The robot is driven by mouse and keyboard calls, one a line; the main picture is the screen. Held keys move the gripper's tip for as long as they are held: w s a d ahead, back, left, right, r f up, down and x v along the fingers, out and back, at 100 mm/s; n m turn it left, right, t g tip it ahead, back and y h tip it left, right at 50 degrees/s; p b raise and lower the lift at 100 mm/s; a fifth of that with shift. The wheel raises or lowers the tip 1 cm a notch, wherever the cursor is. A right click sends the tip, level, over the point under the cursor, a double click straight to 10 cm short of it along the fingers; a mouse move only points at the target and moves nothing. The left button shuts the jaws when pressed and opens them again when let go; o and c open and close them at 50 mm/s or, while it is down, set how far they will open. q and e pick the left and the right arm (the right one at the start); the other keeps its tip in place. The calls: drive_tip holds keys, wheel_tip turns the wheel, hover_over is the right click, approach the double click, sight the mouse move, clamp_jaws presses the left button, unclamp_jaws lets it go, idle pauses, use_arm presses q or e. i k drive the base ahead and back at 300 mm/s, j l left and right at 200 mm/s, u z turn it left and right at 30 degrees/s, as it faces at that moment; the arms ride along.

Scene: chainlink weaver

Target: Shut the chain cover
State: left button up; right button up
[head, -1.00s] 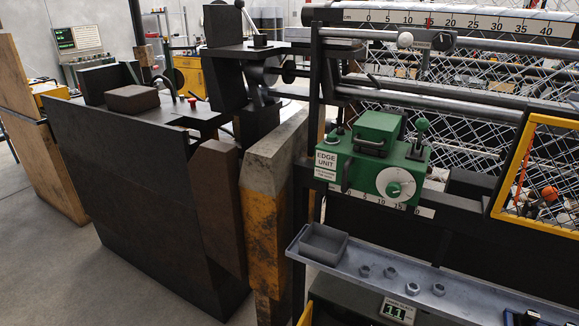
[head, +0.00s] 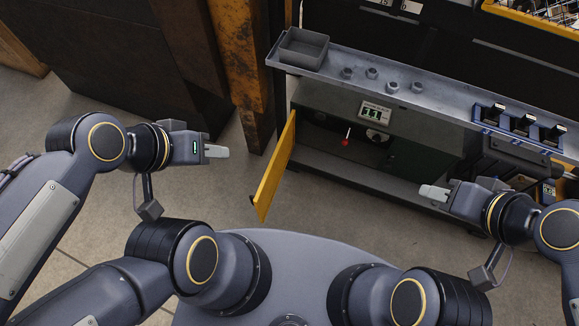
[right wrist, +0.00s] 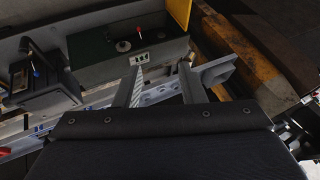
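A yellow panel (head: 275,167), which looks like the chain cover, stands swung open at the left side of the low dark cabinet (head: 425,125). Its upper edge also shows in the right wrist view (right wrist: 180,11). Inside the open cabinet is a lever with a red knob (head: 345,142). My left gripper (head: 217,151) is left of the panel, apart from it; its finger gap cannot be made out. My right gripper (head: 434,193) is in front of the cabinet's right part, apart from the panel. In the right wrist view its fingers (right wrist: 161,76) are spread, with nothing seen held.
A grey tray shelf (head: 430,97) runs above the cabinet, carrying a grey bin (head: 303,48), several nuts and dark clamp-like parts (head: 523,125). A counter display (head: 375,111) is on the cabinet's top edge. A worn yellow post (head: 240,60) stands left.

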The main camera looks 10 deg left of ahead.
sight(262, 201)
drive_tip(key=j+z, duration=0.25)
drive_tip(key=j, duration=0.2)
drive_tip(key=k+j+z, duration=0.15)
drive_tip(key=j+z, duration=0.15)
drive_tip(key=k+j+z, duration=0.1)
drive_tip(key=j+z, duration=0.15)
drive_tip(key=j, duration=0.3)
drive_tip(key=k+j, duration=0.8)
drive_tip(key=i+j+u, duration=0.3)
drive_tip(key=i+j, duration=0.25)
